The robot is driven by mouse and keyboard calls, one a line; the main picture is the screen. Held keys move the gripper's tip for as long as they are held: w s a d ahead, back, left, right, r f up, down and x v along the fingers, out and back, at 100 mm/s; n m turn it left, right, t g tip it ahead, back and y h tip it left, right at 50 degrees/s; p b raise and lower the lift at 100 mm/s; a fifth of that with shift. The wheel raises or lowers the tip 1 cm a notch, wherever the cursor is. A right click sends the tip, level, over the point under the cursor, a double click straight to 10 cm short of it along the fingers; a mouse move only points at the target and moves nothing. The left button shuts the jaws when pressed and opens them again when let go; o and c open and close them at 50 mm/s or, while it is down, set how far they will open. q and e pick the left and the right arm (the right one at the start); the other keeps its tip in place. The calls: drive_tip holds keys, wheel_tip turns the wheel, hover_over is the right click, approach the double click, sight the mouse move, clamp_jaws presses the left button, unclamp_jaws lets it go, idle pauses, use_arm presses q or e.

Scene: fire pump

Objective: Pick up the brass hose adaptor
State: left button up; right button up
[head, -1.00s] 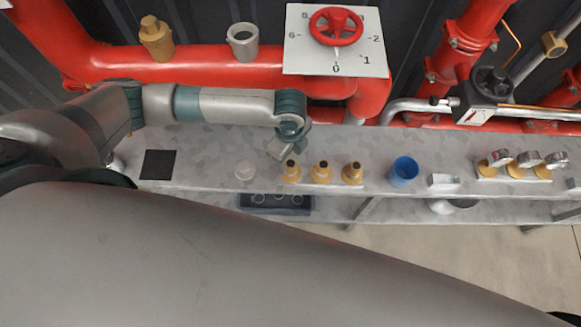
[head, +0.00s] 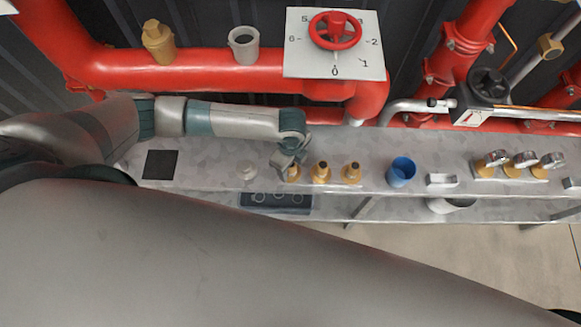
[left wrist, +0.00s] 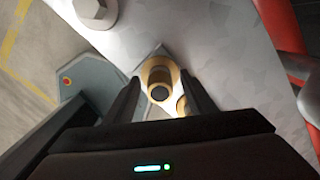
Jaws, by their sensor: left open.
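Three brass adaptors stand in a row on the grey shelf in the head view: a left one (head: 294,174), a middle one (head: 320,172) and a right one (head: 351,172). My left gripper (head: 284,167) is open over the left one and partly covers it. In the left wrist view, a brass adaptor (left wrist: 158,80) shows between the open fingers of that gripper (left wrist: 161,82). Part of a second brass piece (left wrist: 182,105) shows beside it, near one finger. Whether the fingers touch the adaptor I cannot tell. My right gripper is out of view.
A grey cap (head: 247,170) sits left of the row; a blue cup (head: 402,172) and gauges (head: 520,163) stand to the right. Red pipes (head: 200,68) run behind, with another brass fitting (head: 158,42) on top. A red handwheel (head: 335,30) is above.

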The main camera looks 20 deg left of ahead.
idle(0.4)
use_arm(q)
clamp_jaws()
drive_tip(key=shift+r, duration=0.2)
